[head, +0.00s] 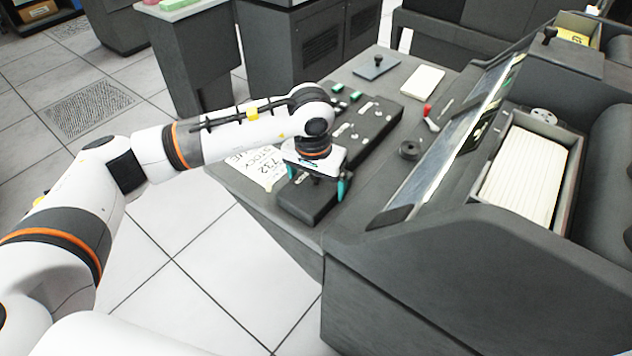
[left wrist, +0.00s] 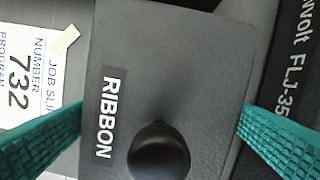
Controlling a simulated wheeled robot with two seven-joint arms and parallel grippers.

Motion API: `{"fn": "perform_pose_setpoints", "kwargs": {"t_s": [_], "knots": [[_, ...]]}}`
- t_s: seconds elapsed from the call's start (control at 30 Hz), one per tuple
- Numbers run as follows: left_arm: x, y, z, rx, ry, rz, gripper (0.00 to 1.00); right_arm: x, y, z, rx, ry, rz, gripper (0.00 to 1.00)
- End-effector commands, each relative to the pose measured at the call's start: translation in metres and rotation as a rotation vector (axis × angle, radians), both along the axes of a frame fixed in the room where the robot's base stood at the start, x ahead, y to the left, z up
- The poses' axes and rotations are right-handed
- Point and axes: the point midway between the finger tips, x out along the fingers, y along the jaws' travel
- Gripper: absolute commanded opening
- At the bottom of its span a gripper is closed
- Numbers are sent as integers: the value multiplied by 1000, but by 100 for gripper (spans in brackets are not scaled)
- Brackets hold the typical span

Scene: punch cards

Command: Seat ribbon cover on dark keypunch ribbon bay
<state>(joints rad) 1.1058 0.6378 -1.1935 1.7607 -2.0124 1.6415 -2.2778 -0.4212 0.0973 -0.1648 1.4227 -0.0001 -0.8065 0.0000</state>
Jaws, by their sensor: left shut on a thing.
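The ribbon cover (left wrist: 185,75) is a dark grey plate with a white-on-black RIBBON label and a round black knob, seen close up in the left wrist view. My left gripper (head: 318,186) is shut on it, one teal finger at each side edge. In the head view the gripper is over a dark block (head: 304,205) at the near end of the grey keypunch desk, and hides most of the cover. I cannot make out the ribbon bay opening, or whether the cover touches what is under it. My right gripper is not in view.
A white job slip (head: 258,168) lies left of the gripper; it also shows in the left wrist view (left wrist: 28,75). A dark keyboard (head: 372,125) lies beyond. A knobbed plate (head: 372,70) and a cream card stack (head: 422,80) lie farther back. A slanted panel (head: 440,150) rises to the right.

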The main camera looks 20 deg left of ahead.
Motion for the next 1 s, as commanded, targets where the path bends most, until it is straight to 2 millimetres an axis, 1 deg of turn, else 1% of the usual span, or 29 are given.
{"fn": "perform_pose_setpoints", "kwargs": {"t_s": [0.13,0.4,0.5,0.63,0.77,1.0], "knots": [[1,0,19,-2,-5,0,67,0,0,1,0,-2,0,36],[1,0,74,-1,-6,0,66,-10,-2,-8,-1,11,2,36],[1,0,88,-2,-5,0,66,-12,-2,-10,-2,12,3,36],[1,0,103,0,-3,0,66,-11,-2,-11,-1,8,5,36],[0,0,111,0,-2,0,66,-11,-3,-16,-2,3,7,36],[0,0,122,0,-2,0,66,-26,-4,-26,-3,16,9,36]]}}
